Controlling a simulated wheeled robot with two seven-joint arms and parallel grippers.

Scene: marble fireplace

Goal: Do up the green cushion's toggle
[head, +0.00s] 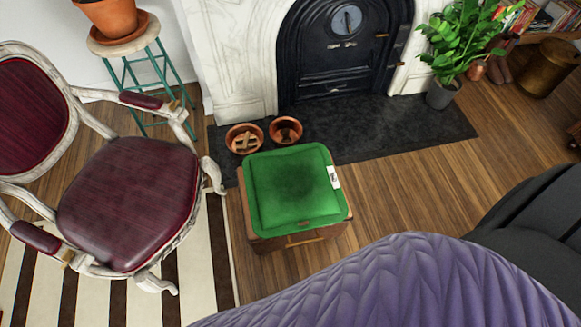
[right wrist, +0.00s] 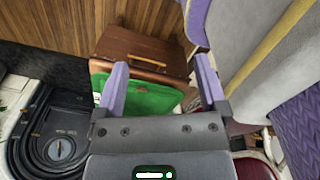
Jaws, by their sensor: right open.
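The green cushion (head: 285,185) lies flat on a small wooden box stool (head: 262,243) in the middle of the head view. A small brownish piece (head: 304,223) at the cushion's near edge may be the toggle. It is too small to tell whether it is done up. In the right wrist view the cushion (right wrist: 150,100) shows partly between the fingers, with the stool (right wrist: 125,45) beyond it. My left gripper is not in view.
A white tag (head: 333,177) sits on the cushion's right edge. Two terracotta bowls (head: 244,138) (head: 286,130) stand behind the stool on the dark hearth (head: 400,128). A burgundy armchair (head: 130,200) stands close at left. The wooden floor right of the stool is clear.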

